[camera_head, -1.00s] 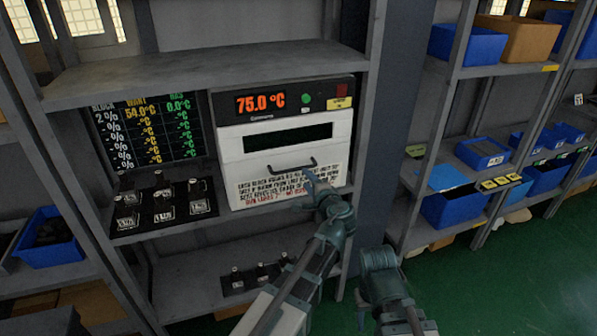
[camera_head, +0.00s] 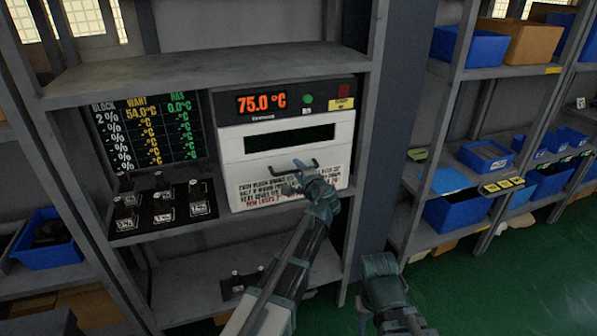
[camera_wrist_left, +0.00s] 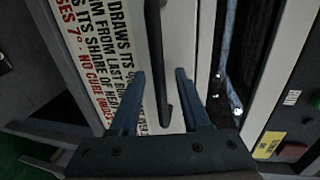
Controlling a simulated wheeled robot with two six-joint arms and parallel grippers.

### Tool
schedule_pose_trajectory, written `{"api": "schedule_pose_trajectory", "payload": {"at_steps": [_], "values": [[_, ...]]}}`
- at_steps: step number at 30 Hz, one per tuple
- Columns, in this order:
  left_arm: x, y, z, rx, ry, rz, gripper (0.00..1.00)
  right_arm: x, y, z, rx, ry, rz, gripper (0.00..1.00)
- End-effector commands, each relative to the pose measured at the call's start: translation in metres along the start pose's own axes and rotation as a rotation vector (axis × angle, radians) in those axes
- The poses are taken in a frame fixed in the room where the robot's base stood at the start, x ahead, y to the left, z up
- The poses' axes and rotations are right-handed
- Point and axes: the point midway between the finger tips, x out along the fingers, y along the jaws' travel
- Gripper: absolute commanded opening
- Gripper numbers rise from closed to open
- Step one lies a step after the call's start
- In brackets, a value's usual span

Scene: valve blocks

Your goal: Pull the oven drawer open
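The oven (camera_head: 283,140) stands on the middle shelf, with an orange 75.0 °C display on its dark top panel. Its white drawer front (camera_head: 240,150) has a dark window and printed text, and I see no clear gap around it. A dark bar handle (camera_head: 313,164) sits below the window, partly hidden by my left gripper (camera_head: 290,180). In the left wrist view, the left gripper (camera_wrist_left: 160,74) is open, with the handle (camera_wrist_left: 155,45) lying between its two fingers in the picture. I cannot tell if they touch it.
A black tray (camera_head: 160,208) with several valve blocks sits left of the oven, below a temperature board (camera_head: 150,130). A shelf upright (camera_head: 370,110) stands close on the oven's right. Blue bins (camera_head: 455,213) fill the right rack. Green floor is clear at lower right.

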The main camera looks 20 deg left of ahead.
Motion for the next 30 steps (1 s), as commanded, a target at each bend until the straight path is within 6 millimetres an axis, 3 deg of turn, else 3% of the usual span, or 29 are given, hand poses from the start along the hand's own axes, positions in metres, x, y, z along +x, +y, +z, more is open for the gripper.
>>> {"api": "schedule_pose_trajectory", "payload": {"at_steps": [1,6,8,30], "values": [[-0.0001,0.0,-0.0001,0.0,0.0,0.0,0.38,0.0,0.0,0.0,0.0,0.0,0.0,0.5],[-0.0002,0.0001,-0.0002,0.0,0.0,0.0,0.07,0.0,0.0,0.0,0.0,0.0,0.0,0.5],[-0.0003,0.0001,-0.0002,0.0,0.0,0.0,0.0,0.0,0.0,0.0,0.0,0.0,0.0,0.5],[-0.0005,0.0004,-0.0003,-0.001,0.0,0.001,0.0,0.0001,0.0,0.0,0.0,0.0,0.0,0.5]]}}
